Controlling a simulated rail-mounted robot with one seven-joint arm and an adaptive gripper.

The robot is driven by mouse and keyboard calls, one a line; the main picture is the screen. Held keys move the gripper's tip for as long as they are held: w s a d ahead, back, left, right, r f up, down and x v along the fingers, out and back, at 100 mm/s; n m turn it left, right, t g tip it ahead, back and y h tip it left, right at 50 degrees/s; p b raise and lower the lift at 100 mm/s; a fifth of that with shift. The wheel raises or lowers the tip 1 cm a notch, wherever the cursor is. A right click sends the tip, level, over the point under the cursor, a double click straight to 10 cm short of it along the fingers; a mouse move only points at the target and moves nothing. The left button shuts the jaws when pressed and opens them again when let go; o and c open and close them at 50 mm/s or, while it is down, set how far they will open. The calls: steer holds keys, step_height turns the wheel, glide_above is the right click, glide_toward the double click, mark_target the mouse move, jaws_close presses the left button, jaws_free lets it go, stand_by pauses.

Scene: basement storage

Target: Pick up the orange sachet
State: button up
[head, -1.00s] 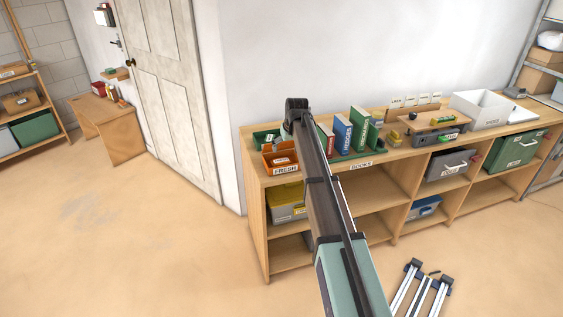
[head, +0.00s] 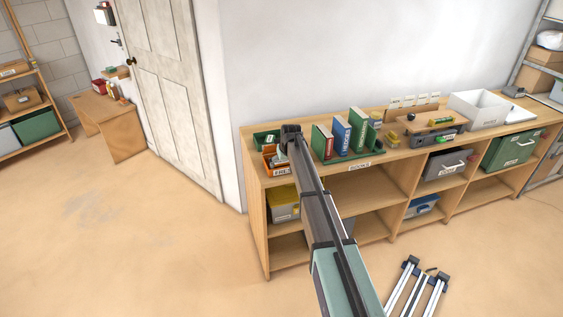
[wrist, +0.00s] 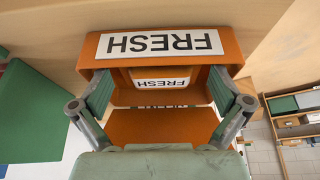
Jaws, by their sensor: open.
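The orange sachet (wrist: 160,84) shows in the wrist view as an orange piece with a white FRESH label. It lies inside an orange bin (wrist: 90,47) whose wall also carries a FRESH label. The bin stands at the left end of the wooden shelf unit in the head view (head: 268,163), partly hidden by my arm. My gripper (wrist: 160,92) is open, with one finger on each side of the sachet in the picture. I cannot tell whether the fingers touch it. In the head view the fingers are hidden behind my arm, and the sachet is not clearly visible.
A green bin (head: 264,138) stands just behind the orange one. Several upright books (head: 340,136) stand to the right, in a green holder. A white box (head: 478,110) is farther right on the shelf top. The wall is close behind the unit.

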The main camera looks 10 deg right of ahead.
steer(key=shift+w+f, duration=0.2)
steer(key=shift+f, duration=0.25)
steer(key=c, duration=1.1)
steer(key=shift+r, duration=0.1)
